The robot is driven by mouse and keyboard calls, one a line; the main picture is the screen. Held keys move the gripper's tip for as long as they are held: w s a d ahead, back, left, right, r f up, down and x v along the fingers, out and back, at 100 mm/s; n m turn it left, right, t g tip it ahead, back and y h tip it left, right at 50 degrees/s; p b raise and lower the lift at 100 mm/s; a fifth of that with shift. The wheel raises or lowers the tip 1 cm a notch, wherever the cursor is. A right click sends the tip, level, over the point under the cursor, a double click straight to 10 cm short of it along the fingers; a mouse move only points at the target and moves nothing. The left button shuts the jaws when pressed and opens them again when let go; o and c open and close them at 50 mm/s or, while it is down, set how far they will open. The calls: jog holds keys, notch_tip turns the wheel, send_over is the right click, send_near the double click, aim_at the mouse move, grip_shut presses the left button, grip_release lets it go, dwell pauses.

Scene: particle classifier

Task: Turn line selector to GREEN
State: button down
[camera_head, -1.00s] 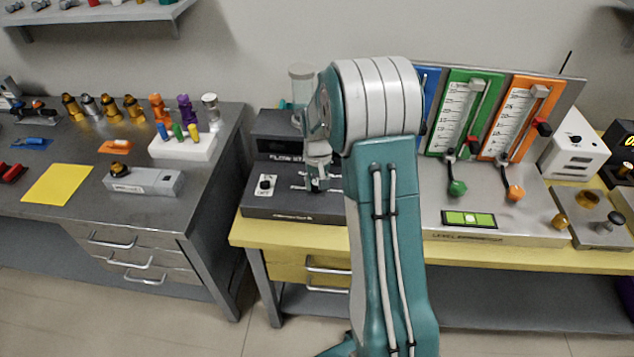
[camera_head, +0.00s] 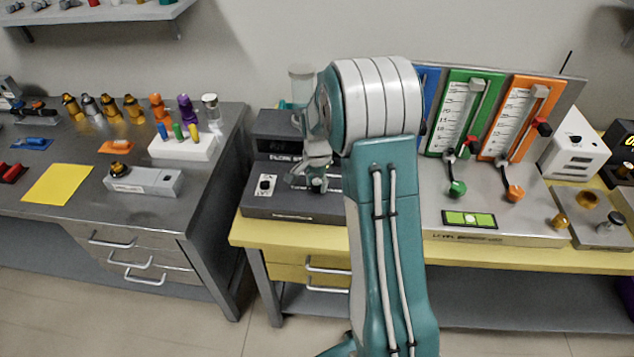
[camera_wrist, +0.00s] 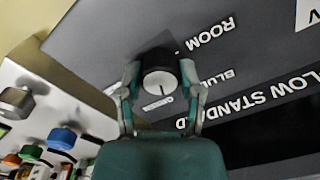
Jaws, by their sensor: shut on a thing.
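The line selector is a black round knob with a pale face and a dark pointer mark (camera_wrist: 160,82), on the dark panel (camera_wrist: 110,40) in the wrist view.
A panel with green (camera_head: 455,90) and orange (camera_head: 505,100) gauges stands to the right. A metal bench (camera_head: 60,225) with fittings is at left, across a gap.

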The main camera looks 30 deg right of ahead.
aim_at(316, 182)
jog(key=shift+s+a+f+m, duration=0.1)
jog(key=shift+f+m, duration=0.1)
jog(key=shift+m, duration=0.4)
jog(key=shift+c, duration=1.3)
grip_release()
jog(key=shift+r, duration=0.2)
jog(key=shift+w+r, duration=0.2)
jog(key=shift+r, duration=0.15)
notch_tip(316, 182, up, 11)
